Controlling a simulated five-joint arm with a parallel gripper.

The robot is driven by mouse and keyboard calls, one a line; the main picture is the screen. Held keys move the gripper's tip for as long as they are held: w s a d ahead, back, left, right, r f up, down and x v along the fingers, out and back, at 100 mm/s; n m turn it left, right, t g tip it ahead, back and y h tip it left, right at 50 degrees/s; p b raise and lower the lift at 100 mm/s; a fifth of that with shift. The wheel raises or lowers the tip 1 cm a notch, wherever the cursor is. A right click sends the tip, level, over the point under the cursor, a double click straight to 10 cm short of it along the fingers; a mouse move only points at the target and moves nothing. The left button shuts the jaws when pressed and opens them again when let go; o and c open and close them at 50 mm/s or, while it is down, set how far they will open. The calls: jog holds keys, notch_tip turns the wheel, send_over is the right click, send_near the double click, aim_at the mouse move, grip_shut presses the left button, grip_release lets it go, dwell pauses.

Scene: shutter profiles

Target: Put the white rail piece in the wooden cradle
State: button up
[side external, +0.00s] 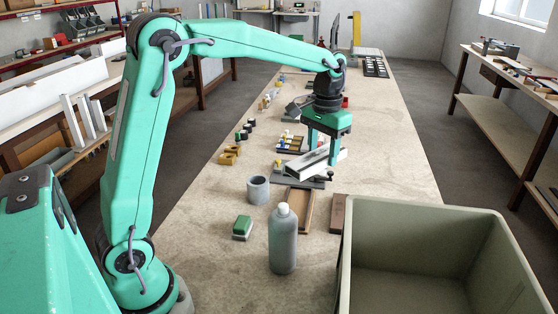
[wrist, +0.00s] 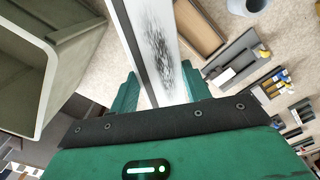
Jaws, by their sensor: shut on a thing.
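The white rail piece (side external: 308,165) is a long pale profile with a dark groove. It also fills the upper middle of the wrist view (wrist: 150,22), where its white face has a dark speckled scuff. My gripper (side external: 324,147) is shut on it, with a green finger on each side in the wrist view (wrist: 158,92). The rail slants above the grey fixture in the side view; I cannot tell whether it touches it. The wooden cradle (side external: 299,212) is a shallow brown trough nearer the camera, apparently empty. It also shows in the wrist view (wrist: 200,27), beside the rail.
A dark brown block (side external: 338,213) lies right of the cradle. A grey bottle (side external: 283,243), grey cup (side external: 258,190) and green-topped block (side external: 242,228) stand left. A large olive bin (side external: 420,215) fills the front right. The grey fixture (side external: 285,178) lies behind the cradle.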

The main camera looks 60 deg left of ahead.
jog(key=w+a+f+n, duration=0.2)
jog(key=a+f+n, duration=0.5)
jog(key=a+f, duration=0.35)
send_near(297, 204)
jog(key=shift+w+f, duration=0.1)
jog(key=shift+f, duration=2.5)
jog(key=shift+f, duration=0.7)
jog(key=o, duration=1)
jog(key=shift+o, duration=0.4)
notch_tip(297, 204, up, 13)
jog(key=shift+r, duration=0.2)
